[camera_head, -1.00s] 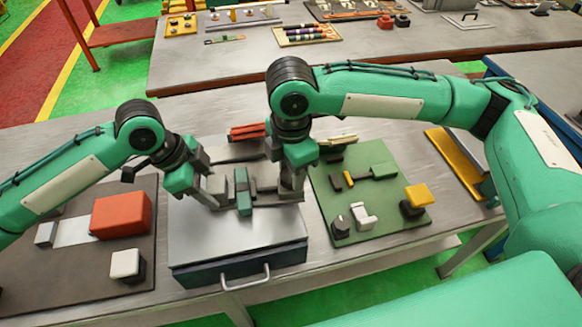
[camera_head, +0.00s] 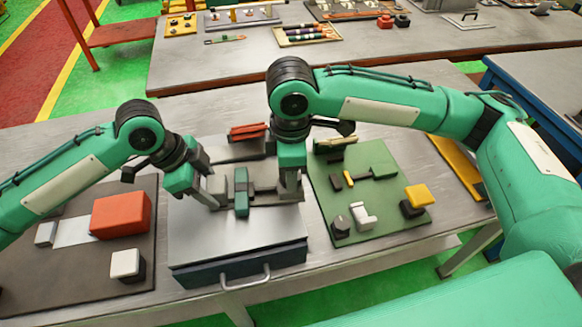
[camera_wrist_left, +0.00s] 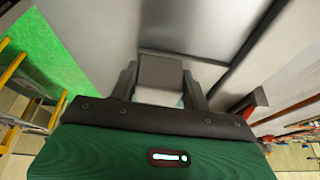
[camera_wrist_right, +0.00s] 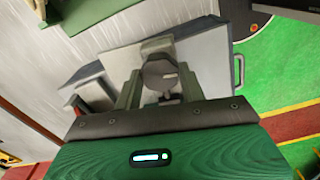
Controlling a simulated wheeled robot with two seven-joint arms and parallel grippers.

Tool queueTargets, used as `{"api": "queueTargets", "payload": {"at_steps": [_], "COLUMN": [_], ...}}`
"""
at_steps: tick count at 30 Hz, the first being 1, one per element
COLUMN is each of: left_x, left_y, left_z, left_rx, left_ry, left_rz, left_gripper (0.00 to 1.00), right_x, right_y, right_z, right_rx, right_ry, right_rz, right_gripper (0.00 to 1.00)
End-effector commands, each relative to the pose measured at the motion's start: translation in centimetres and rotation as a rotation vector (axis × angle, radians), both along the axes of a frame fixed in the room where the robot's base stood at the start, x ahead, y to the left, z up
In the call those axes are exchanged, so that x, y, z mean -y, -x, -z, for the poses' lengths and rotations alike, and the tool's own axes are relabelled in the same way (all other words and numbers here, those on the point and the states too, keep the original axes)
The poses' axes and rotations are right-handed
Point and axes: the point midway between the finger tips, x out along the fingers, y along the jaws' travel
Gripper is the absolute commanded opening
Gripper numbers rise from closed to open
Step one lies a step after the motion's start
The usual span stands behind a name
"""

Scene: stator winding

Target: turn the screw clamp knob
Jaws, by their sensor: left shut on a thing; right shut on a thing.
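A grey screw clamp with a green block (camera_head: 241,192) across its middle sits on a flat metal-topped unit (camera_head: 235,228). My right gripper (camera_head: 290,190) points down at the clamp's right end. In the right wrist view its fingers close on both sides of a dark round knob (camera_wrist_right: 160,74). My left gripper (camera_head: 212,190) reaches the clamp's left end. In the left wrist view its fingers close on the sides of a grey block (camera_wrist_left: 160,73). In the head view, the fingers and my right wrist hide most of the knob.
A dark mat with a red box (camera_head: 121,214) and a white-topped block (camera_head: 126,264) lies to the left. A green board (camera_head: 375,222) with small parts lies to the right. A drawer handle (camera_head: 246,279) projects at the front.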

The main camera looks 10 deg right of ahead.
Motion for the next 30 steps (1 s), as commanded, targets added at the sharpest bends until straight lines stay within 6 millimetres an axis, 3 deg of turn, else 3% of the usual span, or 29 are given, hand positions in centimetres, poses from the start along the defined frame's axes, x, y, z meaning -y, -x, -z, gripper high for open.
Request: {"api": "queueTargets", "payload": {"at_steps": [8, 9, 12, 23, 30], "left_x": [0.0, 0.0, 0.0, 0.0, 0.0], "left_y": [-0.1, -0.1, -0.1, -0.1, -0.1], "left_z": [-0.1, -0.1, -0.1, -0.2, -0.2], "left_rx": [0.003, 0.003, 0.003, 0.003, 0.003], "left_ry": [0.002, 0.002, 0.002, 0.002, 0.002], "left_rz": [-0.002, -0.002, -0.002, -0.002, -0.002], "left_gripper": [0.0, 0.0, 0.0, 0.0, 0.0], "right_x": [-0.1, -0.1, 0.0, 0.0, -0.1], "right_y": [0.0, 0.0, 0.0, -0.1, -0.1], "right_z": [-0.1, -0.1, -0.1, -0.8, -5.2], "right_rx": [0.003, 0.002, 0.002, 0.003, 0.006], "right_ry": [-0.003, -0.002, -0.002, -0.001, -0.003], "right_rz": [0.0, 0.0, 0.0, -0.001, -0.002], "right_gripper": [0.18, 0.48, 0.63, 0.63, 0.63]}}
